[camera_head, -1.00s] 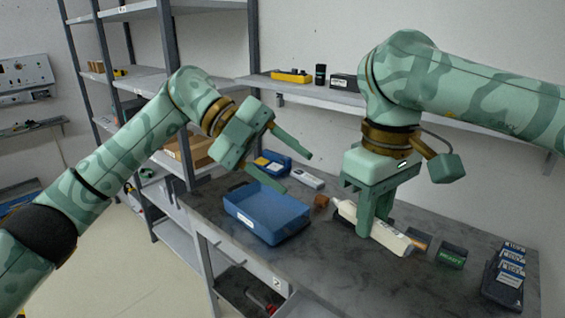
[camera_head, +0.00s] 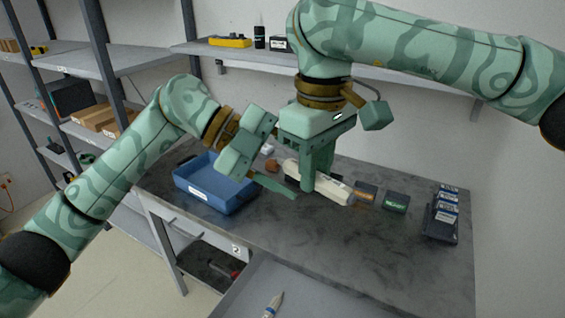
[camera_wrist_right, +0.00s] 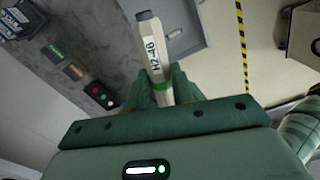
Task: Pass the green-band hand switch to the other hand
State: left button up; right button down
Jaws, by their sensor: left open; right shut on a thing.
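The hand switch (camera_head: 336,189) is a long off-white handle held across my right gripper, above the dark worktop. In the right wrist view the switch (camera_wrist_right: 151,48) shows a printed label, a dark grey end and a green band between the fingers. My right gripper (camera_head: 312,187) is shut on it, and its fingers also show in the wrist view (camera_wrist_right: 165,92). My left gripper (camera_head: 277,160) is open and empty, just left of the right gripper. One left finger reaches toward the switch's left end, which is partly hidden; I cannot tell whether they touch.
A blue tray (camera_head: 215,203) stands on the worktop (camera_head: 290,235) at left. Orange and green labelled blocks (camera_head: 396,202) and a dark rack (camera_head: 442,232) stand at right. A pale pen-like thing (camera_head: 273,304) lies on a lower grey surface in front. Shelves (camera_head: 120,58) stand behind.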

pick_arm(q)
jog(key=shift+c, duration=0.3)
grip_shut()
pick_arm(e)
jog(key=c, duration=1.1)
grip_release()
